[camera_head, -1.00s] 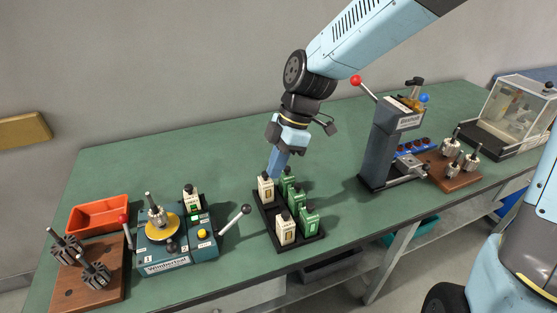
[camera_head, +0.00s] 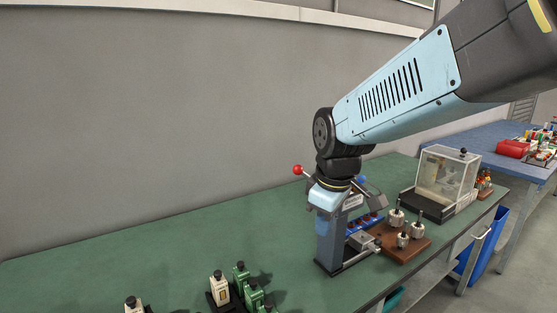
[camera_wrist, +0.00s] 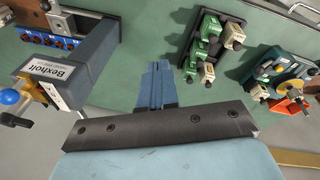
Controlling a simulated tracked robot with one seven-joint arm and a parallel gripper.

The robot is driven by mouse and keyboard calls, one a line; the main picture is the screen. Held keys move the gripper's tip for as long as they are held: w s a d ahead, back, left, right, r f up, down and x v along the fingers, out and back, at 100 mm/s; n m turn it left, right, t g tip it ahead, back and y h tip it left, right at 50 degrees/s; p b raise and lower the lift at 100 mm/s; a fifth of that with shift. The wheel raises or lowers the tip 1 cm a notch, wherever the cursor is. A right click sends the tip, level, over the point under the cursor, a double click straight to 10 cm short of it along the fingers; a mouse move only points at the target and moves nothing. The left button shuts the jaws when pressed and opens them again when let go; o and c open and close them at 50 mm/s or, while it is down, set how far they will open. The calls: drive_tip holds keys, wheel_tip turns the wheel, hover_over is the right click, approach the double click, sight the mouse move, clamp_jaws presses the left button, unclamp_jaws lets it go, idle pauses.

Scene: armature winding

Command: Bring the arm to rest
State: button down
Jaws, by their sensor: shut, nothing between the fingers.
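My gripper (camera_head: 325,232) hangs fingers-down from the raised arm, in front of the grey press in the head view. Its blue fingers (camera_wrist: 155,82) are together and empty in the wrist view. They are above the green bench, apart from the rack, with nothing held. The press hides part of its body behind my gripper in the head view.
The grey press (camera_wrist: 85,65) has a red-ended lever. A rack with cream and green blocks (camera_wrist: 215,45) and a winding machine (camera_wrist: 270,65) lie on the green bench (camera_head: 150,255). A clear-sided box (camera_head: 447,178) and wooden board (camera_head: 410,250) stand right.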

drive_tip(key=s+d+r+m+t, duration=0.1)
drive_tip(key=s+d+r+m, duration=0.2)
drive_tip(key=d, duration=0.4)
drive_tip(key=s+d+r+m+t, duration=0.2)
drive_tip(key=s+d+r+m, duration=0.1)
drive_tip(key=s+d+m, duration=0.2)
drive_tip(key=d+m, duration=0.2)
drive_tip(key=m, duration=0.1)
drive_tip(key=shift+r+h, duration=0.3)
